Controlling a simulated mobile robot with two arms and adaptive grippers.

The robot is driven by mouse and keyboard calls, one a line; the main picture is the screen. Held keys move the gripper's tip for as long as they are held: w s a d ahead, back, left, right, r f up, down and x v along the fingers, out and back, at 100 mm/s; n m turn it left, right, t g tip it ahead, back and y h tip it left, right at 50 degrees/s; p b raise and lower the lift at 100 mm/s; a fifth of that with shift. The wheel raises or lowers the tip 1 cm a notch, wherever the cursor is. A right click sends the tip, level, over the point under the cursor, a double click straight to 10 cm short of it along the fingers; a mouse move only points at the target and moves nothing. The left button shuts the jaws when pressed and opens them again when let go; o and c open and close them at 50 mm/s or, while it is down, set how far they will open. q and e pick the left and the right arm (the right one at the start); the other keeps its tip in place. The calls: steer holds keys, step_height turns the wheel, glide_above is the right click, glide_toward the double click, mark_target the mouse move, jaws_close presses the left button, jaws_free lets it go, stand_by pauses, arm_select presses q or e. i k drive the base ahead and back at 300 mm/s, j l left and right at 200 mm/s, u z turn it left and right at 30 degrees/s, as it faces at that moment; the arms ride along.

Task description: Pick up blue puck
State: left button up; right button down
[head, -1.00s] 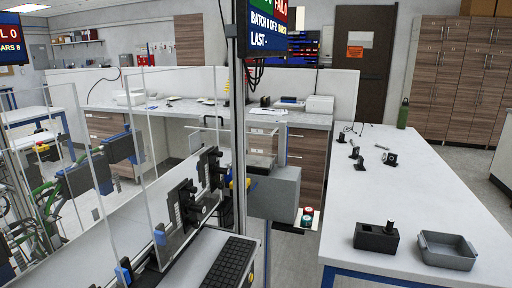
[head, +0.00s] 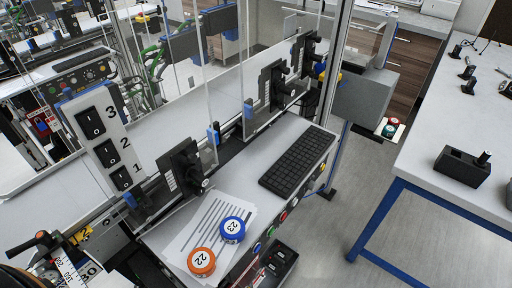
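The blue puck (head: 232,229) lies flat on white printed papers (head: 190,229) on the near conveyor-side shelf. It is round, with a white top label reading 23. An orange puck (head: 201,261) labelled 22 lies just below and left of it, also on the papers. Neither of my grippers is clearly seen in the head view. A dark rounded shape at the lower left corner is cut off, and I cannot tell what it is.
A black keyboard (head: 297,161) lies right of the pucks. Clear panels and black brackets (head: 185,166) stand behind. A switch panel (head: 104,145) marked 1 to 3 is at left. A white table (head: 460,130) with a black block (head: 462,166) stands right, across open floor.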

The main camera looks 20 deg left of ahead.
mark_target(232, 229)
steer(key=u, duration=0.75)
